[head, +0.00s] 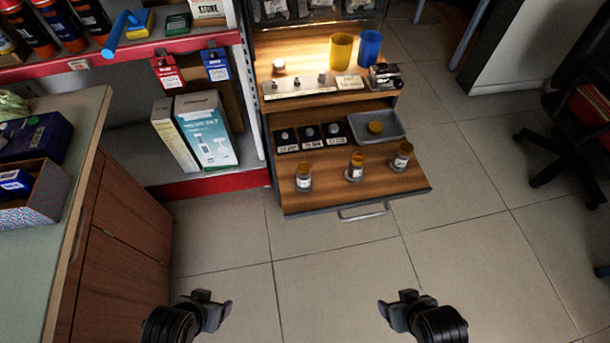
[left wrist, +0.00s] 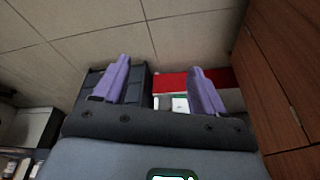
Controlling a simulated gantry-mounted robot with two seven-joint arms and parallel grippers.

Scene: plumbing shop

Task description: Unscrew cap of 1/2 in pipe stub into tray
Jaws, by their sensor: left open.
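Three short upright pipe stubs with brass-coloured tops and white labels stand in a row on the pulled-out wooden drawer: a left stub (head: 304,182), a middle stub (head: 355,172) and a right stub (head: 401,160). Their labels are too small to read, so I cannot tell which is 1/2 in. A grey tray (head: 395,129) lies behind them at the right, with a round brass-coloured piece (head: 375,127) in it. My left gripper (head: 213,303) is open and empty above the floor, well in front of the drawer; its fingers also show in the left wrist view (left wrist: 159,78). My right gripper (head: 400,303) is also away from the drawer, its jaws unclear.
Small black labelled holders (head: 310,136) with grey pieces sit left of the tray. Yellow (head: 341,52) and blue (head: 369,49) cups stand on the shelf behind. A wooden counter (head: 110,240) is at the left, a black chair (head: 570,130) at the right. The floor between is clear.

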